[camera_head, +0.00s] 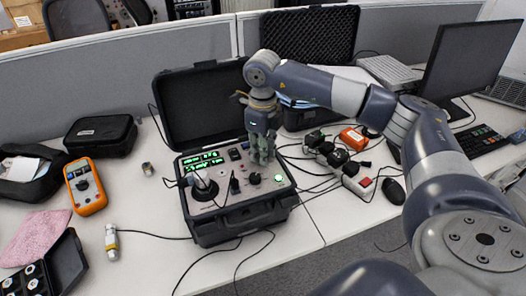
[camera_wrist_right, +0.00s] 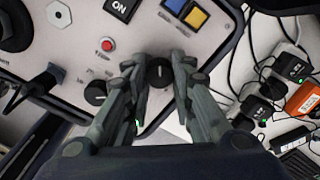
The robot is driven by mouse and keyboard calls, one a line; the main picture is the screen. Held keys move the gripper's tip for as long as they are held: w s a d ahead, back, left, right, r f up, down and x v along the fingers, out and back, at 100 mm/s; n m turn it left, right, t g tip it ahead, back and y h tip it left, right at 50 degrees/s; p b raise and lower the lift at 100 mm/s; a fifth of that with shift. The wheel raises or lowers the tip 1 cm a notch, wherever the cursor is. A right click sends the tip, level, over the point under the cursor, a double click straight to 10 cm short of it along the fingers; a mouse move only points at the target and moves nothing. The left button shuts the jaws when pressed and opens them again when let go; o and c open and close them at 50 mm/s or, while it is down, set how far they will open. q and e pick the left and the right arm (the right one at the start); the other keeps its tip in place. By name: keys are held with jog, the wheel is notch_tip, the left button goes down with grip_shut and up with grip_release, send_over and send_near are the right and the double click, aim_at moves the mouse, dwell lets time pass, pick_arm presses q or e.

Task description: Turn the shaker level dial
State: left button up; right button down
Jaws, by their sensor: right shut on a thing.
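The shaker unit is an open black case (camera_head: 240,222) with a light grey control panel (camera_head: 212,207) on the table. My right gripper (camera_head: 262,160) reaches down onto the panel's back right part. In the wrist view its two fingers (camera_wrist_right: 158,74) stand on either side of a round black dial (camera_wrist_right: 159,69) with a white mark, and are shut on it. In the head view the gripper hides this dial. Another black knob (camera_head: 254,178) is nearer the front; it also shows in the wrist view (camera_wrist_right: 96,92), left of the fingers. My left gripper is not in view.
The panel also bears green displays (camera_head: 202,160), a lit green button (camera_head: 278,178) and a round shaker head (camera_head: 203,187). A power strip (camera_head: 340,165) with plugs and cables lies to the right. An orange meter (camera_head: 85,187) lies to the left.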

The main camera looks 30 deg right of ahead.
jog(key=m, duration=0.3)
jog(key=shift+m, duration=0.3)
jog(key=shift+w+r+m, duration=0.1)
jog(key=shift+m, duration=1.4)
jog(key=c, duration=1.6)
grip_release()
notch_tip(320, 180, up, 12)
